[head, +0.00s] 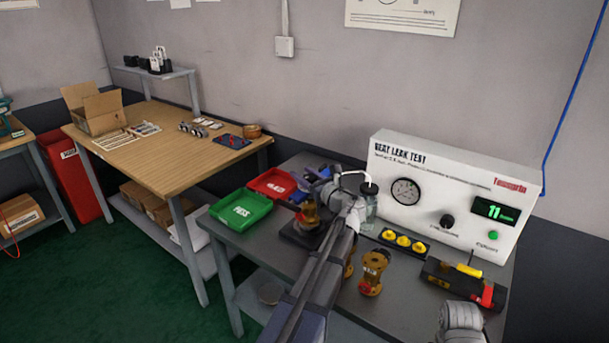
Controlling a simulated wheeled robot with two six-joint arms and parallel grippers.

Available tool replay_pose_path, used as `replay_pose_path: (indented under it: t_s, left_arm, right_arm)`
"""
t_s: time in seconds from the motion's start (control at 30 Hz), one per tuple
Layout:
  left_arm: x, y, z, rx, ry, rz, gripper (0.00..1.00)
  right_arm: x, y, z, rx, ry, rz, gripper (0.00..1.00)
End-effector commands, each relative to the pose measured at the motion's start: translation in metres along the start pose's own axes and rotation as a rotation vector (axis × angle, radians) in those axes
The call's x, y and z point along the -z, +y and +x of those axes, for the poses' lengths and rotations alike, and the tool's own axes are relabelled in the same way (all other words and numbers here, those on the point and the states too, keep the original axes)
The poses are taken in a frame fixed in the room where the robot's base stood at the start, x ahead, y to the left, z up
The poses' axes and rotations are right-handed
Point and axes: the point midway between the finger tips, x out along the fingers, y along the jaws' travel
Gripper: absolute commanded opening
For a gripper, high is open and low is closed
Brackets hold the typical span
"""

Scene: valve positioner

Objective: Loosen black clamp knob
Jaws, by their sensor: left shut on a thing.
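My left gripper (326,192) is at the black clamp fixture (300,234) on the grey bench, beside a brass-coloured valve body (309,211) standing in it. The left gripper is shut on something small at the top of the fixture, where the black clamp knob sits. The knob itself is hidden by my gripper and arm, so its turn cannot be seen. My right arm shows only in part at the bottom right edge, and its gripper is not in view.
A green PASS tray (241,209) and a red tray (273,184) lie left of the fixture. The white leak-test panel (453,190) stands behind.

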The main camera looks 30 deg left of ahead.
Motion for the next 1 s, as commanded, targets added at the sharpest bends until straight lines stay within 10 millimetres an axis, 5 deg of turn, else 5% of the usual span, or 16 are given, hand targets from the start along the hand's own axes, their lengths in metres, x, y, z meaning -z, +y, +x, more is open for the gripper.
replay_pose_path:
  t_s: [0.17,0.2,0.43,0.73,1.0]
  left_arm:
    - [0.0,0.0,0.0,0.001,0.0,0.0,0.0]
    - [0.0,0.0,0.0,0.001,0.0,0.0,0.57]
    - [0.0,0.0,0.0,0.002,0.0,0.0,0.83]
    - [0.0,0.0,-0.004,0.003,0.0,0.0,0.83]
    - [0.0,0.001,-0.046,0.005,0.0,0.0,0.83]
  right_arm:
    - [0.0,0.0,0.0,0.0,0.0,0.0,0.0]
    - [0.0,0.0,0.0,0.0,0.0,0.0,0.0]
    - [0.0,0.0,0.0,0.0,0.0,0.0,0.0]
    - [0.0,0.0,0.0,0.0,0.0,0.0,0.0]
    - [0.0,0.0,0.0,0.0,0.0,0.0,0.0]
